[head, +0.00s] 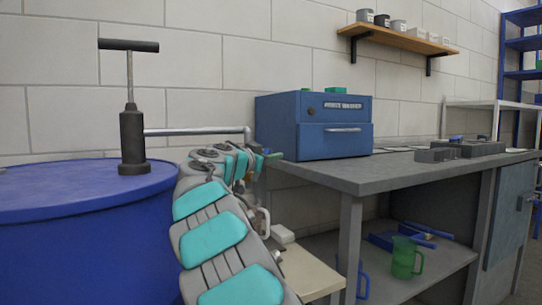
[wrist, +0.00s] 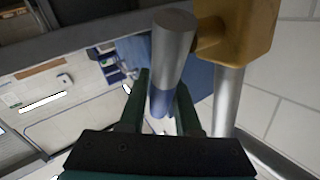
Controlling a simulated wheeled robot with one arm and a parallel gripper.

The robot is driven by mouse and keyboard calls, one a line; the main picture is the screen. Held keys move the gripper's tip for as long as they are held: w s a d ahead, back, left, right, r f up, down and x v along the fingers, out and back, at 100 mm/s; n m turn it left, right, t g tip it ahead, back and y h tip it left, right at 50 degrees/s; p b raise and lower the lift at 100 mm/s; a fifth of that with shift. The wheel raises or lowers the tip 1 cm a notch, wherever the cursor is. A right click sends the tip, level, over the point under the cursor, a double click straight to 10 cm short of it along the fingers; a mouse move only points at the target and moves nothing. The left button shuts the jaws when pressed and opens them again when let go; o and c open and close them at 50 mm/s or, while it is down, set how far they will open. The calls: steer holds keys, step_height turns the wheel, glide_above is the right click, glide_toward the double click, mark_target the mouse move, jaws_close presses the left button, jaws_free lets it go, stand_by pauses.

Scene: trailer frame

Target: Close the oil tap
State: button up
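The oil tap shows in the wrist view as a yellow-brass body (wrist: 238,35) at the upper right, with a grey cylindrical handle (wrist: 172,50) sticking out from it. My gripper (wrist: 162,85) has two dark green fingers apart, one on each side of the handle in the picture. It looks open, and I see no clear contact. In the head view my gripper (head: 272,155) is at the right end of my arm, beside the workbench corner. The tap is hidden there behind my arm. A blue oil barrel (head: 80,235) stands at the left.
A black hand pump (head: 132,140) stands on the barrel, with a metal pipe (head: 200,131) running right. A grey workbench (head: 400,174) carries a blue cabinet (head: 315,125). A green jug (head: 405,258) is on its lower shelf. A small beige table (head: 305,278) is beside my arm.

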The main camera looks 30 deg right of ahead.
jaws_close()
stand_by(1.0)
